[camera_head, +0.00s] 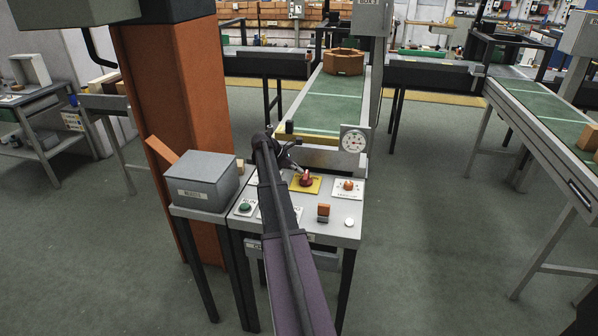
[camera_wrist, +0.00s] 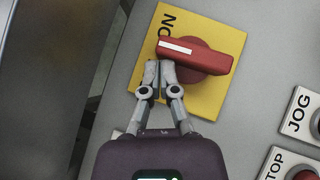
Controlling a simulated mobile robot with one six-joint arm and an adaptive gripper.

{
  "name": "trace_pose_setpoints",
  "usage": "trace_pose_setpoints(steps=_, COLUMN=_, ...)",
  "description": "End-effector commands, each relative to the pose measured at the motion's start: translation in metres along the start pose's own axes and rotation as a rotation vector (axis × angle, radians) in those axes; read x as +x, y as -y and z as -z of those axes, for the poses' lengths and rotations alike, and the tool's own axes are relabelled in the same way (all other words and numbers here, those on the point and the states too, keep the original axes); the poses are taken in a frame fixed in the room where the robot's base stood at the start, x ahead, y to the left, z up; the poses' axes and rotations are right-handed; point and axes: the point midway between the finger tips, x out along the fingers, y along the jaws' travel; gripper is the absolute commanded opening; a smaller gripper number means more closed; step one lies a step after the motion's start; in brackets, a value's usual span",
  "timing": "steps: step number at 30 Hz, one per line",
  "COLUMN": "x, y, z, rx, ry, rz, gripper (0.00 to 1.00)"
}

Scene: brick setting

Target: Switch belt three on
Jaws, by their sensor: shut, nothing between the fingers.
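A red rotary switch (camera_wrist: 205,57) with a white stripe sits on a yellow plate (camera_wrist: 215,103) in the wrist view. The plate reads "ON" near its upper left edge. The striped end of the handle points left in that view, not squarely at the word. In the head view the red switch (camera_head: 306,179) is on the grey control panel (camera_head: 291,225). My gripper (camera_wrist: 160,68) is shut and empty, its fingertips right beside the striped end of the handle. I cannot tell if they touch it. In the head view my arm hides part of the panel.
A grey box (camera_head: 201,178) is at left.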

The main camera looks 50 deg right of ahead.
Motion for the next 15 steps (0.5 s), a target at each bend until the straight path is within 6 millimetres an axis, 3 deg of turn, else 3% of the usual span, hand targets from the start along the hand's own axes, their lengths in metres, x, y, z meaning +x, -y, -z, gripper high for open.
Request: trace_pose_setpoints(steps=15, x=0.013, y=-0.006, z=-0.013, rx=0.001, ry=0.0, rz=0.001, gripper=0.0)
